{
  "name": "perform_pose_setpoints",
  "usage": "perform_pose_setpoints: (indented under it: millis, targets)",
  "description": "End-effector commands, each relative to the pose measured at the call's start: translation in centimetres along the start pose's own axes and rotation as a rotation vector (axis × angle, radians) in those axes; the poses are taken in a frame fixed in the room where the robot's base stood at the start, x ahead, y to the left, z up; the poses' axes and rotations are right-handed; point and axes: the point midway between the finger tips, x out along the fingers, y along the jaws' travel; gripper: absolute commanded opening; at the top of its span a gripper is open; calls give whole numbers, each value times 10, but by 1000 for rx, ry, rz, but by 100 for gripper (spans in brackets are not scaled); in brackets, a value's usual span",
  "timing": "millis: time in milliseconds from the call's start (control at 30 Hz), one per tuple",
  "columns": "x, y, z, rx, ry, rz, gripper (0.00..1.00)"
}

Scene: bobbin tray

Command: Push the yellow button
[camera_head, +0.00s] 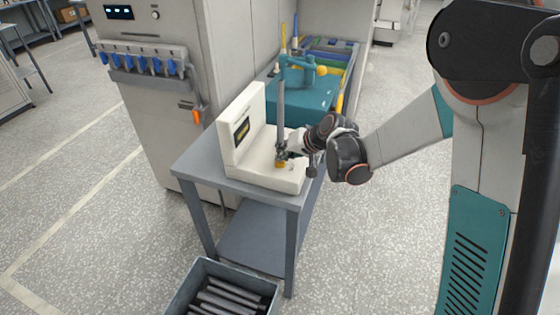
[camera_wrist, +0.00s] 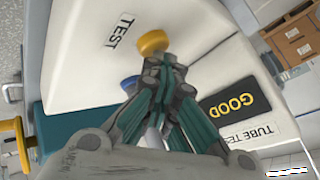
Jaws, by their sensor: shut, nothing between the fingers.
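The yellow button (camera_head: 280,164) sits on the top of the white tester's base (camera_head: 262,179). It also shows in the wrist view as a yellow knob (camera_wrist: 153,42) near the "TEST" label. My gripper (camera_head: 283,153) points down just above the button, its fingers together and empty. In the wrist view the fingertips (camera_wrist: 163,62) overlap the button's lower edge. I cannot tell whether they touch it. The tester's display (camera_wrist: 235,103) reads "GOOD". A blue part (camera_wrist: 130,84) is partly hidden behind the fingers.
A grey upright rod (camera_head: 281,112) rises by my gripper. The tester stands on a grey table (camera_head: 205,178). A bin of dark tubes (camera_head: 200,280) is on the floor in front. A grey cabinet (camera_head: 160,115) and a teal machine (camera_head: 308,96) stand behind.

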Motion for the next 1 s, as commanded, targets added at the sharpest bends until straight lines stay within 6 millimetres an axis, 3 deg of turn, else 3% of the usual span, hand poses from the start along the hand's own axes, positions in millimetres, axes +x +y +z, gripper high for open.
perform_pose_setpoints:
  millis: [1000]
  targets:
    - [-16, -12, -12, 0, 0, 0, 0]
